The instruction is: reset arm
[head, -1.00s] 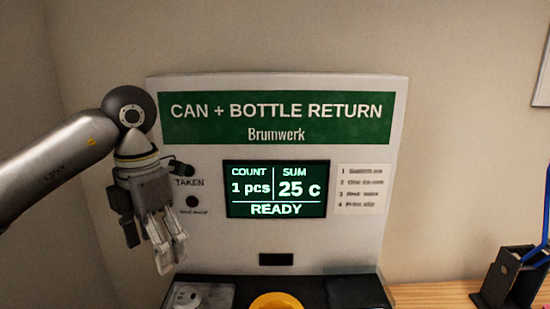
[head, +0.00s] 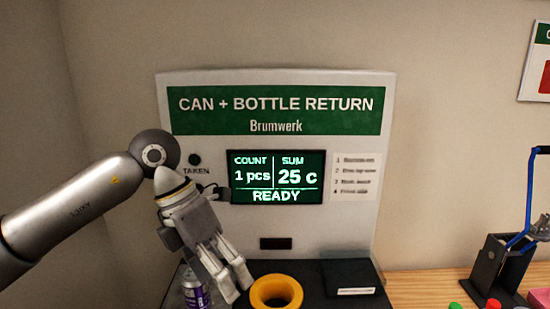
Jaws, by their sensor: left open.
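My left gripper (head: 230,284) comes in from the left and hangs in front of the lower left of the return machine (head: 385,170). It points down, open, with nothing seen between its fingers. A purple can (head: 194,292) stands behind and left of the fingers, partly hidden by them. The yellow ring-shaped opening (head: 290,283) is just right of the fingertips. The screen (head: 278,177) reads COUNT 1 pcs, SUM 25 c, READY.
A dark tray area (head: 345,272) is right of the ring.

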